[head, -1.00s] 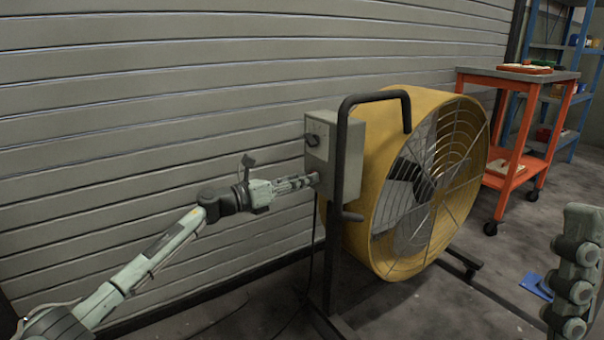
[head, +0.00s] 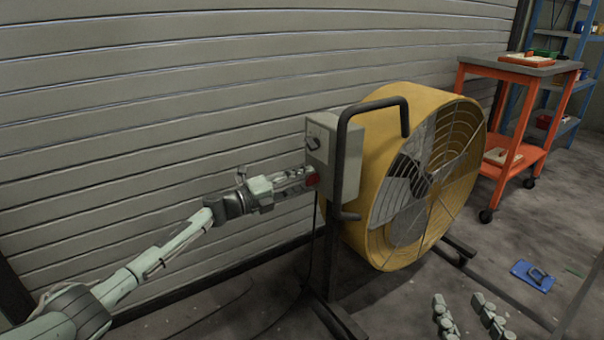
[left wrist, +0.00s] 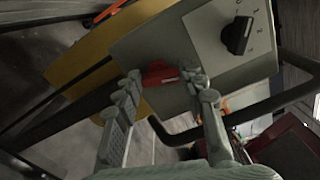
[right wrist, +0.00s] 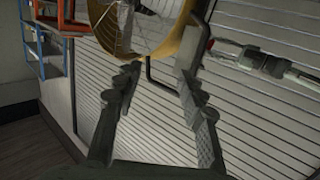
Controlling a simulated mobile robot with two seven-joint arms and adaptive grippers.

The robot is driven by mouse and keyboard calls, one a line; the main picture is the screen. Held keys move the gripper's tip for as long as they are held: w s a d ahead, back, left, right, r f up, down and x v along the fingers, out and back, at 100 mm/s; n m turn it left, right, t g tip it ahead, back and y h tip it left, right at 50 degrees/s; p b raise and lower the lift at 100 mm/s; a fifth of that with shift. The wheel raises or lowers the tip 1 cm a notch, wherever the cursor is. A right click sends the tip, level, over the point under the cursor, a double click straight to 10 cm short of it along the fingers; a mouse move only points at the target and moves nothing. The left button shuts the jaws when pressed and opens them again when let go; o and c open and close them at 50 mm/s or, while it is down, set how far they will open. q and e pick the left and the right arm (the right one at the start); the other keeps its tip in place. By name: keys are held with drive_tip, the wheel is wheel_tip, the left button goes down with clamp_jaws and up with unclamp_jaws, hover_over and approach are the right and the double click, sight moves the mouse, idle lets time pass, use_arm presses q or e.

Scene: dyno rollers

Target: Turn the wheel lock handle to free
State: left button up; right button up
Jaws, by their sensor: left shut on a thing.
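A large yellow drum fan (head: 366,175) stands on a black frame, with a grey control box (head: 345,135) on its left side. A red handle (left wrist: 160,73) sits low on the box; I cannot tell for certain that it is the wheel lock handle. My left gripper (head: 306,181) reaches the box from the left. In the left wrist view its fingers are shut on the red handle, one on each side. The fingers partly hide the handle. My right gripper (head: 463,314) is open and empty, low in front of the fan; its spread fingers show in the right wrist view (right wrist: 158,82).
A black knob (left wrist: 238,36) sits on a marked plate on the box. A black tube handle (head: 342,150) rises close beside the box. A slatted shutter wall (head: 150,90) runs behind. An orange cart (head: 512,130) and a blue item on the floor (head: 533,275) are at right.

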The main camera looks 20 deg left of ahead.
use_arm(q)
drive_tip(key=shift+a+f+n+p, duration=0.1)
drive_tip(key=shift+n+p, duration=0.8)
drive_tip(key=shift+n, duration=0.9)
use_arm(e)
drive_tip(key=s+d+f+g+h, duration=0.3)
drive_tip(key=d+f+g, duration=0.2)
drive_tip(key=d+f, duration=0.2)
drive_tip(key=shift+s+f+m, duration=0.3)
drive_tip(key=shift+f+m, duration=0.1)
drive_tip(key=shift+f, duration=1)
use_arm(q)
drive_tip(key=o, duration=1.2)
drive_tip(key=shift+c, duration=0.2)
drive_tip(key=v, duration=1.2)
